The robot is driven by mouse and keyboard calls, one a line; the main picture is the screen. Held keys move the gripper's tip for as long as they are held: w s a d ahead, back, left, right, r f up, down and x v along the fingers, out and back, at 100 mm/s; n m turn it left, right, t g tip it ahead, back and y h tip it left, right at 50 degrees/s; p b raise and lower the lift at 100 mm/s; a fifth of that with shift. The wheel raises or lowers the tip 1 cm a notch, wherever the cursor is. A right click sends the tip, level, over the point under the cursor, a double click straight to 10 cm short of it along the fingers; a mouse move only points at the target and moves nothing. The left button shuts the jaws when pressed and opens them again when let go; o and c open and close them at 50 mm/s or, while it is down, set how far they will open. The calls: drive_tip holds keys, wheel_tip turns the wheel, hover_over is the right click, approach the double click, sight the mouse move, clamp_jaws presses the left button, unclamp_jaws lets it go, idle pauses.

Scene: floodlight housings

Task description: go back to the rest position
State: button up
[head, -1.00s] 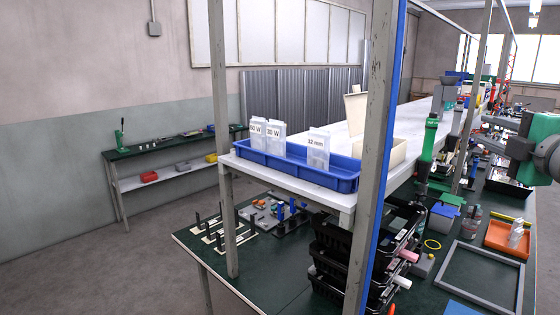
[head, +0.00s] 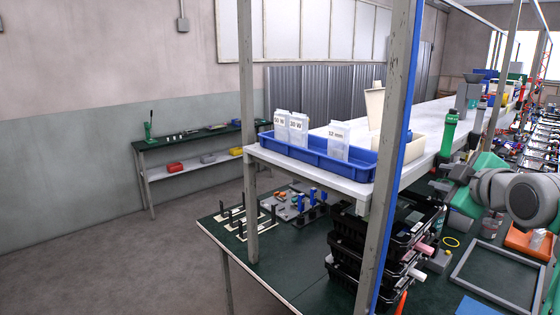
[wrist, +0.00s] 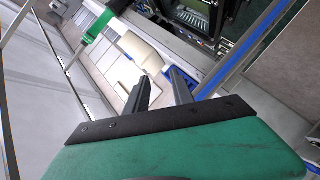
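My gripper (wrist: 160,85) shows in the wrist view with its two dark fingers apart and nothing seen between them. The green and grey arm (head: 515,195) is mine and reaches in from the right edge of the head view, beside the shelf over the bench. In the head view the fingers cannot be made out clearly. In the wrist view a cream bin (wrist: 143,50) lies beyond the fingers, apart from them as far as I can tell.
A blue tray (head: 318,160) with labelled bags stands on the white shelf (head: 350,190). A grey post (head: 392,130) with a blue edge rises in front. Black crates (head: 350,262) are stacked on the green bench (head: 285,268). The floor at left is clear.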

drive_tip(key=s+a+f+m+g+y, duration=0.1)
drive_tip(key=s+a+f+m+g, duration=0.15)
drive_tip(key=a+f, duration=0.65)
drive_tip(key=s+a+f+m+g+y, duration=0.15)
drive_tip(key=a+f+m+g, duration=0.25)
drive_tip(key=a+f, duration=0.55)
drive_tip(key=s+a+f+m+g+h, duration=0.1)
drive_tip(key=s+a+f+m+g, duration=0.2)
drive_tip(key=s+f, duration=0.9)
drive_tip(key=a+g, duration=0.1)
drive_tip(key=a, duration=0.1)
drive_tip(key=shift+s+a+f+m, duration=0.3)
drive_tip(key=shift+s+m, duration=0.05)
drive_tip(key=shift+s, duration=0.1)
